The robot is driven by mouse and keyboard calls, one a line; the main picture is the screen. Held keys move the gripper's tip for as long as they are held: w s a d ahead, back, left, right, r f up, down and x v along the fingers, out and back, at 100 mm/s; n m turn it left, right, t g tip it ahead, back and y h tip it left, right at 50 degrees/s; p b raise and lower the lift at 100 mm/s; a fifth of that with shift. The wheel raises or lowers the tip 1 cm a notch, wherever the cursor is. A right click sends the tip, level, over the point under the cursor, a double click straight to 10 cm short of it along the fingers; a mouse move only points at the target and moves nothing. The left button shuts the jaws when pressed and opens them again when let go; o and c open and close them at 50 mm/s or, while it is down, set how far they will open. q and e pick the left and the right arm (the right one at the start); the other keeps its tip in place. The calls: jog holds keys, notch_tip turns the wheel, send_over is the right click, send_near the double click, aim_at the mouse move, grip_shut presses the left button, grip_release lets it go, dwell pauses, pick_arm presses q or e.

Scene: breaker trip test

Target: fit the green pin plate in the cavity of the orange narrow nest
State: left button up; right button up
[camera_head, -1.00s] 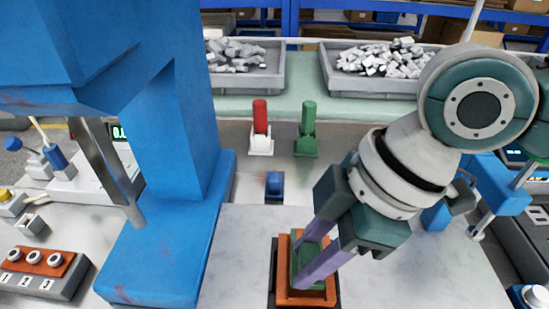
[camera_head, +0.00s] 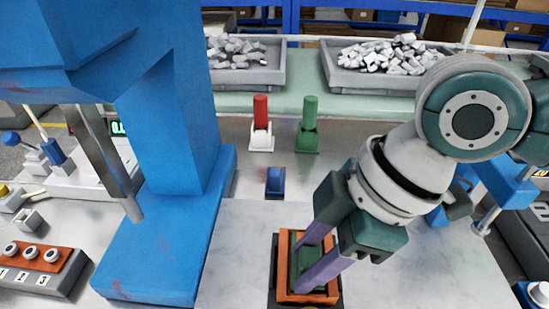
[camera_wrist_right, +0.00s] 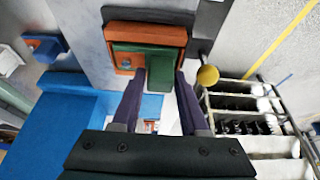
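The orange narrow nest (camera_head: 283,263) sits on a dark base at the front middle of the light plate. It also shows at the top of the right wrist view (camera_wrist_right: 143,33). The green pin plate (camera_head: 314,257) is within the nest's orange rim in the head view. Its green block (camera_wrist_right: 160,66) stands between my right fingers in the wrist view. My right gripper (camera_head: 312,262) has purple fingers against both sides of this block and appears shut on it. The pins and cavity floor are hidden, so I cannot tell how deep the plate sits. My left gripper is not in view.
A large blue press (camera_head: 185,195) stands left of the nest. Grey bins (camera_head: 375,85) line the back. The light plate right of the nest is clear.

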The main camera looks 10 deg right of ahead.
jog(key=o, duration=0.4)
jog(key=shift+r, duration=0.1)
jog(key=v, duration=0.9)
jog(key=shift+r+p, duration=0.35)
jog(key=shift+p, duration=0.05)
jog(key=shift+s+d, duration=0.1)
